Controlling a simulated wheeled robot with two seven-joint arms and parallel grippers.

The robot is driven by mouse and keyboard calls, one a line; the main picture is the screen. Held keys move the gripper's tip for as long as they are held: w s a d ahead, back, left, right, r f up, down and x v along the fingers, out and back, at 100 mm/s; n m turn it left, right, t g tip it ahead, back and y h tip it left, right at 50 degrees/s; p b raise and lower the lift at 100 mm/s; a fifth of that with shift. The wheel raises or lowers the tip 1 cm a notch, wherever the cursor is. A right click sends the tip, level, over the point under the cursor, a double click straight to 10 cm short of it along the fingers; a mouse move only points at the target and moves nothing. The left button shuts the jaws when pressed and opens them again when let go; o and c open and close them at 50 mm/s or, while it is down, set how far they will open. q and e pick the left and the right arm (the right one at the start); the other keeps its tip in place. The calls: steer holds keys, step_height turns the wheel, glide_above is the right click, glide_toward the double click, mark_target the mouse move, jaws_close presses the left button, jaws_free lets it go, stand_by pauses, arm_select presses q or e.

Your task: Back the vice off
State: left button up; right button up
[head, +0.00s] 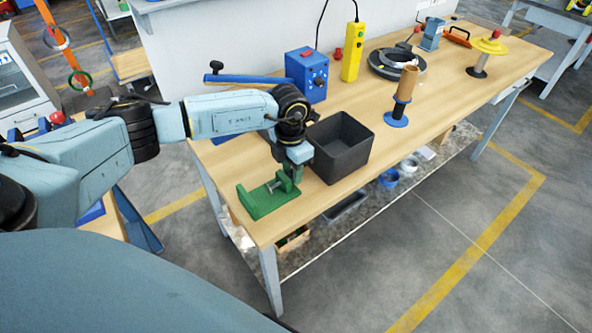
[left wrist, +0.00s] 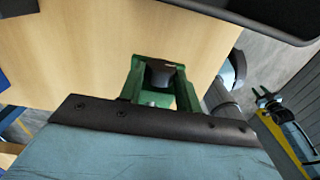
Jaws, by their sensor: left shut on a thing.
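The green vice (head: 262,199) sits on the wooden table near its front left corner. My left gripper (head: 296,172) reaches down over the vice's right end and is shut there on the vice handle, which is mostly hidden by the gripper. In the left wrist view, green parts of the vice (left wrist: 184,96) and a dark rounded piece between them show just past the black edge of my gripper. The exact grip on the handle is hard to make out. My right gripper is not in view.
A black open bin (head: 341,148) stands close to the right of my left gripper. Behind are a blue control box (head: 306,76) and a yellow pendant (head: 352,52). A brown spool on a blue base (head: 402,97) stands farther right. The table's front edge runs close to the vice.

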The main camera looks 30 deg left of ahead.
arm_select(q)
steer(key=shift+s+d+y+p, duration=0.15)
steer(key=shift+d+y+p, duration=0.1)
steer(key=shift+y+p, duration=0.4)
steer(key=shift+d+t+y, duration=0.1)
steer(key=shift+t+y, duration=0.3)
steer(key=shift+y, duration=0.05)
steer(key=shift+f+y, duration=0.1)
steer(key=shift+y, duration=0.5)
